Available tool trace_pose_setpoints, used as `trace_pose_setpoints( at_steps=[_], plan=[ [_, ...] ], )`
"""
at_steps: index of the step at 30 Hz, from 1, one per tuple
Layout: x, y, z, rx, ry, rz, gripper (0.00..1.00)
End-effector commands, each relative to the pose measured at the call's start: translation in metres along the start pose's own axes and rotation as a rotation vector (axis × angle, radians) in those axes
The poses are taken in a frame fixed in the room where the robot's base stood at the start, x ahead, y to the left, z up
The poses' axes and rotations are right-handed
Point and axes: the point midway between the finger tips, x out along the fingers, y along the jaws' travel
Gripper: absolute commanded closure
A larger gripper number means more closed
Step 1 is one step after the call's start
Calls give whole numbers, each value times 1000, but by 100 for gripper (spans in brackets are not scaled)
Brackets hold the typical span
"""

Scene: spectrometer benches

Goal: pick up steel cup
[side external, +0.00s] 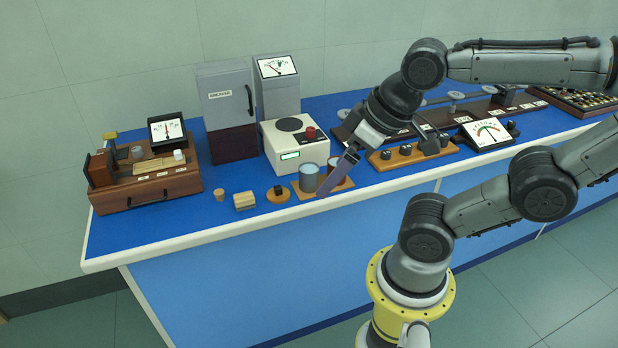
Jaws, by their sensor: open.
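A grey metallic cup (309,179), which looks like the steel cup, stands upright on a tan board (311,196) near the front edge of the blue bench. A reddish-brown cup (335,170) stands just to its right, partly hidden behind my gripper. The finger ends to the right of the grey cup. I cannot tell whether it touches either cup.
A white instrument with a red knob (296,148) stands right behind the cups. A round wooden piece with a black knob (278,193), a pale block (245,201) and a cork (219,195) lie to the left. A wooden control strip (412,154) lies to the right.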

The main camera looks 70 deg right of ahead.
Motion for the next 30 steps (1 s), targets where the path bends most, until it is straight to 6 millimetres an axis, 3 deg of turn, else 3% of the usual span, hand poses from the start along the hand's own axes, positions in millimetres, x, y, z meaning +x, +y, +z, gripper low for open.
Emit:
trace_pose_setpoints(
  at_steps=[5,9,14,17,22,27,30],
  plan=[
    [-9,0,-9,144,2,0,0],
    [-16,7,-41,361,-33,25,0],
    [-10,29,-82,624,-100,86,0],
    [4,53,-106,800,-153,139,0],
    [42,112,-135,1091,-255,241,0],
    [81,168,-134,1250,-344,308,0],
    [96,187,-125,1297,-386,329,0]
  ],
)
